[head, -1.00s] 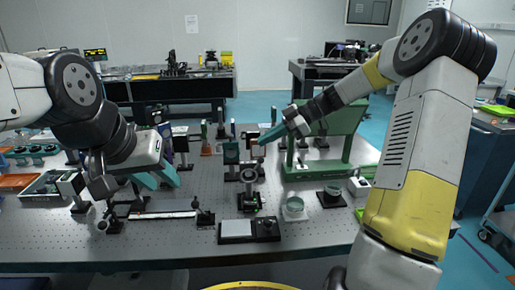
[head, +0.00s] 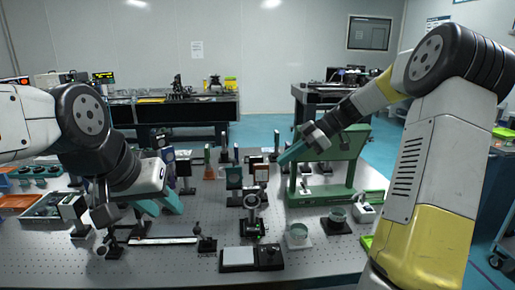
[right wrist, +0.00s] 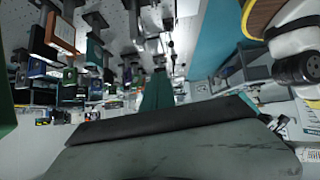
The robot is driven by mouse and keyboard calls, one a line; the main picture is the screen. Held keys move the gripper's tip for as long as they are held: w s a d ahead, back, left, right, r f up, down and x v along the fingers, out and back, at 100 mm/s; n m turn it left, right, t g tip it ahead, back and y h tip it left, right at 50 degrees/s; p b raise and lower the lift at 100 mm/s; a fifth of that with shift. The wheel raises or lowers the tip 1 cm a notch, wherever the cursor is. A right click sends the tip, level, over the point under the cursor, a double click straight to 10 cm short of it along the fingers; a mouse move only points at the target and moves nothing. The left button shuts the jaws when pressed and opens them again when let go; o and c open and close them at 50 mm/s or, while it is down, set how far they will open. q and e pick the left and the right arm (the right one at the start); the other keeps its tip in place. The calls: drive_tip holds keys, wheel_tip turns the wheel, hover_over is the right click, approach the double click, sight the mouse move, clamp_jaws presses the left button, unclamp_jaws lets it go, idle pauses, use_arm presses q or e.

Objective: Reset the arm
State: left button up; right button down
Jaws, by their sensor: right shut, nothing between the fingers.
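My left arm comes in from the left. Its gripper (head: 159,205) has teal fingers pointing down over the left part of the table; whether they touch each other is unclear, and no held object shows. My right arm comes in from the right. Its gripper (head: 289,153) points left, in front of the green stand, with its teal fingers together and empty. In the right wrist view the shut teal fingers (right wrist: 157,92) show at the middle, with nothing between them.
The perforated optical table (head: 180,262) carries several mounts. A green stand (head: 345,158) is behind my right gripper. A ring-shaped mount (head: 252,202) and a black-and-white box (head: 240,258) stand near the middle. A grey tray (head: 42,212) lies at left.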

drive_tip(key=s+r+m+t+h, duration=0.2)
drive_tip(key=s+m+t+h, duration=0.3)
drive_tip(key=s+m, duration=1.2)
drive_tip(key=s+h, duration=0.3)
drive_tip(key=s, duration=0.4)
drive_tip(key=shift+s+m+t, duration=0.35)
drive_tip(key=shift+m+t, duration=0.05)
